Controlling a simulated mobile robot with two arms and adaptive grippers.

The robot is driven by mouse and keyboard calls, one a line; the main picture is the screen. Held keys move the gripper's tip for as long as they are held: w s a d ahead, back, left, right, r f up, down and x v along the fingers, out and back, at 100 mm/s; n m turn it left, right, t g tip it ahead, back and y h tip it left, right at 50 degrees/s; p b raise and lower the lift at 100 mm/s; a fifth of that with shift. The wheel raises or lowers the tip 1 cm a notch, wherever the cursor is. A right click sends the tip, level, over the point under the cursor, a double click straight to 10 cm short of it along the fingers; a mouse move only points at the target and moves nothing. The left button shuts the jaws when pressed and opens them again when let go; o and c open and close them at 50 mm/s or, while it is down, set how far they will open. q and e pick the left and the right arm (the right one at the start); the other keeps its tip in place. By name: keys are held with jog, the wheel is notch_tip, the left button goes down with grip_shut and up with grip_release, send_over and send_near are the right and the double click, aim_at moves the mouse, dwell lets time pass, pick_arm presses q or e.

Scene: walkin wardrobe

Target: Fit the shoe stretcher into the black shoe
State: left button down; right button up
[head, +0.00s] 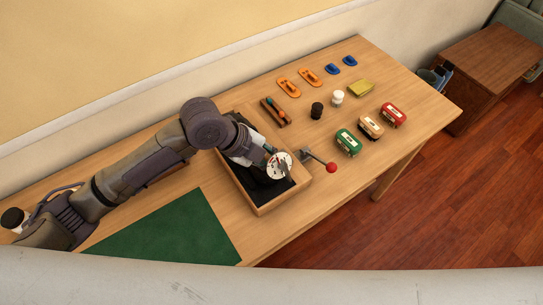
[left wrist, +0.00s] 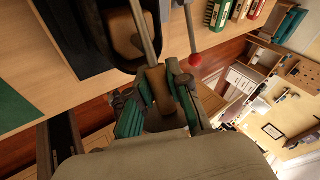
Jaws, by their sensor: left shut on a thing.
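In the head view my left gripper (head: 282,166) is over the dark-lined wooden tray (head: 261,209). In the left wrist view my left gripper (left wrist: 163,88) is shut on a brown block (left wrist: 156,80), which looks like the heel end of the shoe stretcher. Two metal rods (left wrist: 142,20) run up from near it toward the black shoe (left wrist: 92,32). A tan shape (left wrist: 122,30) shows inside the shoe's opening; I cannot tell whether it is the stretcher's front part or the lining. In the head view my arm mostly hides the shoe. My right gripper is not in view.
A red-knobbed metal lever (head: 331,167) sticks out beside the tray, close to my left gripper. A green mat (head: 165,235) lies to the left. The table's front right is clear.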

pick_arm(q)
jog(key=shift+s+f, duration=0.25)
jog(key=shift+f, duration=0.2)
dwell(0.5)
jog(key=c, duration=1.2)
grip_release()
jog(key=shift+a, duration=0.1)
jog(key=shift+o, duration=1)
jog(key=shift+w, duration=0.15)
jog(key=o, duration=0.5)
jog(key=shift+r, duration=0.15)
